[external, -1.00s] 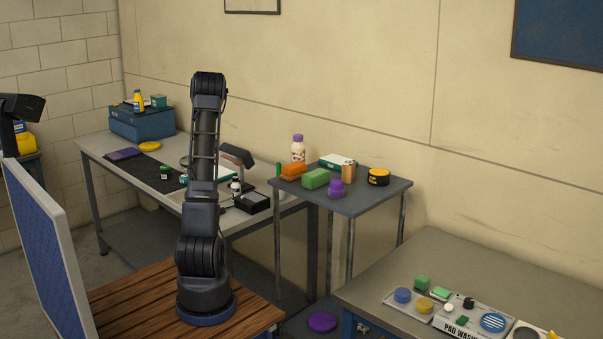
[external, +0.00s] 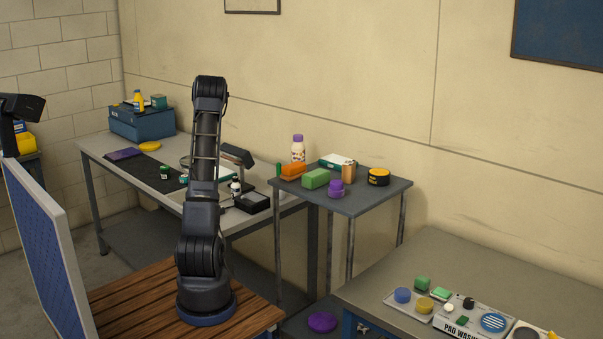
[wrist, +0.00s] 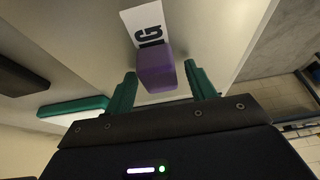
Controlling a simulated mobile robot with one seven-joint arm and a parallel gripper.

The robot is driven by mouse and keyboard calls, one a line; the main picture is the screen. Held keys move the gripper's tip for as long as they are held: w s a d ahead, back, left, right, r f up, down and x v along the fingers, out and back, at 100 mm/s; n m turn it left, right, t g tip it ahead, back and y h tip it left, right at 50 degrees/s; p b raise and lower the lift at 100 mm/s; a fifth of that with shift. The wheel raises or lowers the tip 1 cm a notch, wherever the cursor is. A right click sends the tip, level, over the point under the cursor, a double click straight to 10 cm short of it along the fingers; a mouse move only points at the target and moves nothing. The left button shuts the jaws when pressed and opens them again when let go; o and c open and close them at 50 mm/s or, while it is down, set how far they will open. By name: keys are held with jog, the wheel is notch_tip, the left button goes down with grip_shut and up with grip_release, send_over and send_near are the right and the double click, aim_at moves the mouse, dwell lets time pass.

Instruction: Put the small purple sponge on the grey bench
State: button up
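The small purple sponge (wrist: 155,70) shows in the wrist view as a purple block on a pale surface, beside a white label with black letters. My gripper (wrist: 160,70) has its two green fingers apart, one on each side of the sponge. A gap shows at the right finger; the left finger is very close to the sponge. In the external view my arm hides both the gripper and this sponge.
The bench at the right carries a tray (external: 391,302) and a pad washer (external: 465,323). A dark grey table (external: 375,199) in the middle holds a green block (external: 315,178), a purple item (external: 336,188) and a bottle (external: 298,149). A pale workbench (external: 95,144) stands behind my arm.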

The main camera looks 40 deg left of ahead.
jog(key=shift+r, duration=0.1)
jog(key=v, duration=1.2)
jog(key=shift+r, duration=0.15)
jog(key=w+d+r+m+t+h, duration=0.1)
jog(key=d+r+m, duration=0.3)
jog(key=d, duration=0.6)
jog(key=d+r+m+t, duration=0.1)
jog(key=d+r, duration=0.5)
jog(key=d, duration=0.5)
jog(key=w+d+r+m+t+h, duration=0.1)
jog(key=d+r+m, duration=0.3)
jog(key=d, duration=0.6)
jog(key=s+d+r+m+h, duration=0.1)
jog(key=s+d+m, duration=0.3)
jog(key=s+d, duration=0.5)
jog(key=s+d+r+m+t+h, duration=0.1)
jog(key=s+d+m, duration=0.3)
jog(key=s+d, duration=0.5)
jog(key=d+r, duration=0.1)
jog(key=d, duration=0.7)
jog(key=shift+s+m+t+h, duration=0.3)
jog(key=shift+s, duration=0.05)
jog(key=shift+o, duration=1.4)
jog(key=shift+s+d, duration=0.35)
jog(key=shift+s, duration=0.1)
